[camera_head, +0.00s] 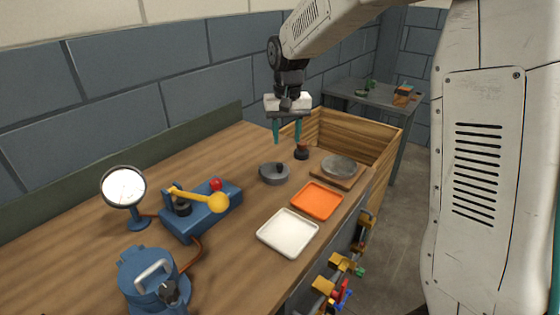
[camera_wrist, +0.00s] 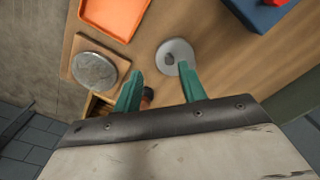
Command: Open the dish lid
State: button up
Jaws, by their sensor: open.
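A round grey lidded dish (camera_head: 275,175) with a small dark knob on top stands on the wooden bench. It also shows in the wrist view (camera_wrist: 167,48), just beyond one fingertip. Whether its lid is seated or loose I cannot tell. My gripper (camera_head: 287,142) has two teal fingers, spread and empty, pointing down above the bench, higher than the dish. The fingers show in the wrist view too (camera_wrist: 160,72). A second round grey dish or disc (camera_head: 339,167) lies on a square wooden board (camera_head: 352,183) to the right; it appears closed or flat on top.
A small dark knobbed object (camera_head: 301,153) stands behind the lidded dish. An orange tray (camera_head: 317,201) and a white tray (camera_head: 288,233) lie in front. A wooden-walled bin (camera_head: 345,130) is behind.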

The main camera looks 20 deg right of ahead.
aim_at(280, 164)
jog(key=w+f, duration=0.3)
jog(key=w, duration=0.1)
jog(key=shift+a+f, duration=0.25)
jog(key=shift+f, duration=0.3)
notch_tip(280, 164, down, 7)
jog(key=shift+f, duration=0.1)
grip_shut()
